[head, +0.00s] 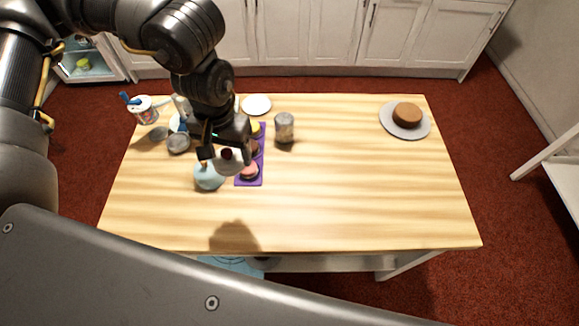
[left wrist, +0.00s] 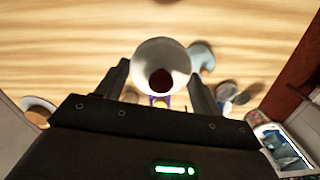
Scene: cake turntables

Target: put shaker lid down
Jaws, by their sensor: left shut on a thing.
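My left gripper (head: 225,147) is shut on a white, rounded piece with a dark red spot on top, which looks like the shaker lid (head: 232,167). It holds the lid over the left part of the table, in front of the purple tray. In the left wrist view the lid (left wrist: 165,55) sits between the two fingers. A grey, clear-sided shaker-like cylinder (head: 284,128) stands upright to the right of the gripper, apart from it. How far the lid is above the table is hard to tell. My right gripper is not in view.
A purple tray (head: 248,181) with small round cakes lies beside the gripper. A light blue rounded thing (head: 209,179) is close by at left. A grey bowl (head: 178,143) and a tub of tools (head: 146,112) stand further left. A brown cake (head: 407,114) sits far right. The table's middle (head: 340,180) is clear.

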